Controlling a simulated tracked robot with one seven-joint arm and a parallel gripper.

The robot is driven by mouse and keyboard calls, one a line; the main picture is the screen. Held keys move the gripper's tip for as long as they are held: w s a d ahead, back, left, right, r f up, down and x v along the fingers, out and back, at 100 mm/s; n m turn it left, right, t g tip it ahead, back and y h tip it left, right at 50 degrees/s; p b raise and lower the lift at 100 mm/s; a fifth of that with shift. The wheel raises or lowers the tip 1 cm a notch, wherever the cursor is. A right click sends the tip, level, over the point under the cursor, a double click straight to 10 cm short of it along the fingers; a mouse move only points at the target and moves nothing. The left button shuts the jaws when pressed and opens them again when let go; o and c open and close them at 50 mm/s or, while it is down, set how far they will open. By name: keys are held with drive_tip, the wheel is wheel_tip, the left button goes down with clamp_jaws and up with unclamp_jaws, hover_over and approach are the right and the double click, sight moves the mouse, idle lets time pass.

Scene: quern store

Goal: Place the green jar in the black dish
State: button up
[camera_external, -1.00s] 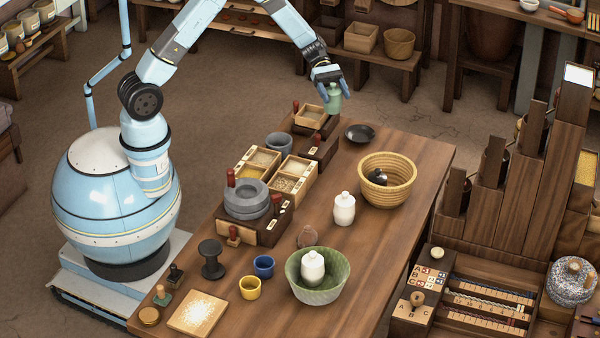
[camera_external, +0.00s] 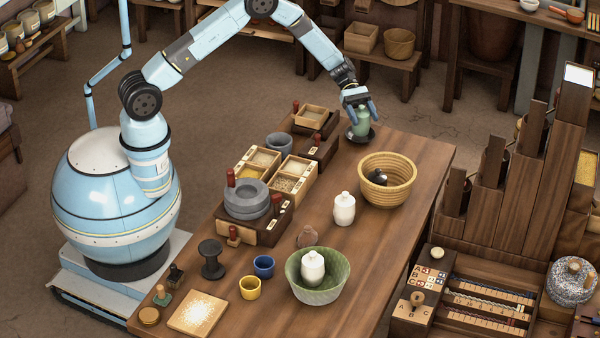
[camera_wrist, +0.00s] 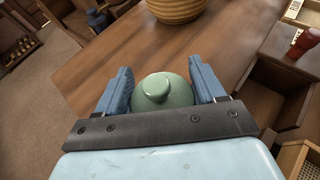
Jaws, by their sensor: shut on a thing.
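The green jar (camera_external: 361,120) is upright between the fingers of my gripper (camera_external: 360,113), over the black dish (camera_external: 373,134) at the far end of the table. My gripper is shut on the jar. In the wrist view the jar's lid and knob (camera_wrist: 163,90) show between the two blue fingers of my gripper (camera_wrist: 162,88). The jar hides most of the dish in the external view, and the dish cannot be seen in the wrist view. I cannot tell whether the jar's base touches the dish.
A woven basket (camera_external: 388,196) holding a dark jar stands nearby, also in the wrist view (camera_wrist: 176,8). A white jar (camera_external: 344,209) and a green bowl (camera_external: 318,291) with another white jar stand nearer the camera. Wooden boxes (camera_external: 316,142) line the table's left side.

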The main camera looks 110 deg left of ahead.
drive_tip(key=shift+f, duration=1.1)
drive_tip(key=shift+f, duration=0.1)
drive_tip(key=o, duration=1.3)
drive_tip(key=v, duration=1.2)
